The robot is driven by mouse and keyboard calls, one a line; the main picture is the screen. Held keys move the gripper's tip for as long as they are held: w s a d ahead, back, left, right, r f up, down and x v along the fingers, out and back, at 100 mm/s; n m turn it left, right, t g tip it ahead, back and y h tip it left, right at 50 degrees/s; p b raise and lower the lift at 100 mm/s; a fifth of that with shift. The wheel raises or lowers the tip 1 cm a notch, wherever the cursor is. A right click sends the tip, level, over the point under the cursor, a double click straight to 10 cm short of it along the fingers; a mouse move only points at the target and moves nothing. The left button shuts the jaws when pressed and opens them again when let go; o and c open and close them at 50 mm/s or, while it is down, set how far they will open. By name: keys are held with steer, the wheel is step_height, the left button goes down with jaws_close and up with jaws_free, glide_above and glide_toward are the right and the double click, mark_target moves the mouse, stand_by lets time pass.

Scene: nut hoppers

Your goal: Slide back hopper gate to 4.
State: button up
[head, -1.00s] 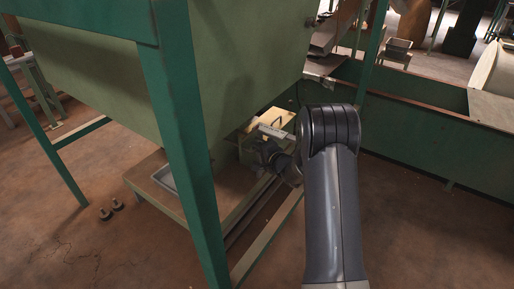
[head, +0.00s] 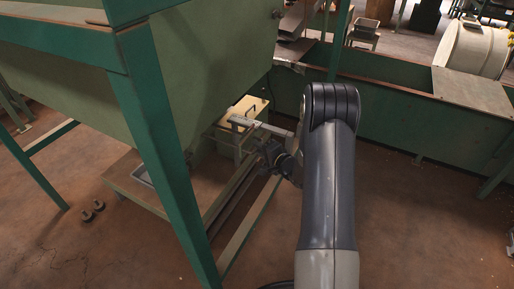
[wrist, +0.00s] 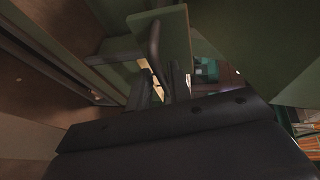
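The green hopper (head: 215,60) fills the upper left of the head view. Under its lower right edge is a pale gate plate (head: 248,106) with a small dark handle (head: 253,109). A light grey bar (head: 270,129) lies just in front of it. My gripper (head: 258,149) is below and in front of the bar, small and dark; a gap to the handle shows. In the wrist view, my fingers (wrist: 163,88) are near a dark upright bar (wrist: 154,45) beside a green panel. I cannot tell whether they touch it or how far apart they are. The scale marks are not readable.
A green frame leg (head: 165,150) stands left of my arm. A low wooden shelf (head: 135,190) with a metal tray (head: 144,176) and long rails (head: 232,200) lie below the hopper. A long green trough (head: 420,110) runs at right. Floor at lower right is clear.

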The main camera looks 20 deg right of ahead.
steer(key=shift+o, duration=1.1)
steer(key=shift+a, duration=0.1)
steer(key=p+v, duration=0.2)
steer(key=v, duration=0.8)
steer(key=shift+s+p, duration=0.3)
steer(key=shift+s, duration=0.05)
steer(key=b+x, duration=0.2)
steer(key=x, duration=0.9)
steer(key=shift+w+r+b, duration=0.15)
steer(key=shift+w+b, duration=0.05)
steer(key=shift+b, duration=0.2)
steer(key=shift+a, duration=0.1)
steer(key=shift+r, duration=0.15)
